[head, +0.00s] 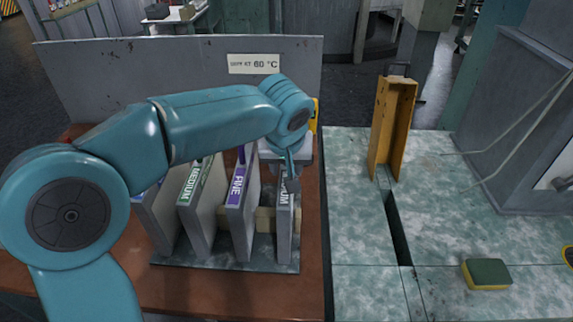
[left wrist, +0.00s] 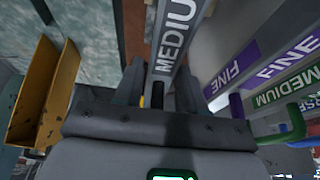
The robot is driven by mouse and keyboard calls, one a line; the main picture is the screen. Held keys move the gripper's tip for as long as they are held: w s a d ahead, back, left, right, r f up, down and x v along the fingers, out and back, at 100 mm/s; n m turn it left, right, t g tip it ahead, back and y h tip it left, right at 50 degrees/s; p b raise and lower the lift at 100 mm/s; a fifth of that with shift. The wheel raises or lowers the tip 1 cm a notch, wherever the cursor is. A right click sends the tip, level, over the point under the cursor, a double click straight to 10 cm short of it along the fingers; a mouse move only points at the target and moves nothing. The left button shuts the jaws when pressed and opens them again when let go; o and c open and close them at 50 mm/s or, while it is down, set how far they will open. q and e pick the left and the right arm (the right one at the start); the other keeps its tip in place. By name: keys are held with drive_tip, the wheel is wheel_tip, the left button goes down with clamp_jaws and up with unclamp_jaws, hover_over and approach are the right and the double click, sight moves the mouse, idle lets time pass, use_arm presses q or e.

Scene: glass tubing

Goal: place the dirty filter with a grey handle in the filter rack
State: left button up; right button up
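The filter with a grey label (head: 285,225) stands upright in the rightmost place of the filter rack (head: 225,263), its lower end at the rack's base. In the left wrist view its grey "MEDIUM" label (left wrist: 174,40) faces me, with a dark grey handle (left wrist: 157,95) below. My left gripper (head: 288,170) is over the top of this filter, partly hidden by my arm. In the left wrist view its fingers (left wrist: 158,90) stand apart on either side of the handle, with gaps showing.
Several other filters stand to the left, including a green-labelled MEDIUM (head: 197,205) and a purple-labelled FINE (head: 241,215). A grey panel (head: 190,65) stands behind. Right of the rack are a yellow metal channel (head: 392,125), a dark slot (head: 397,230) and a sponge (head: 487,273) on a mottled bench.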

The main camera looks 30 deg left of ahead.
use_arm(q)
drive_tip(key=shift+o, duration=0.6)
drive_tip(key=shift+r, duration=0.15)
drive_tip(key=shift+r, duration=0.25)
drive_tip(key=p+v, duration=0.1)
drive_tip(key=v, duration=1)
drive_tip(key=shift+r, duration=0.35)
drive_tip(key=shift+s, duration=0.1)
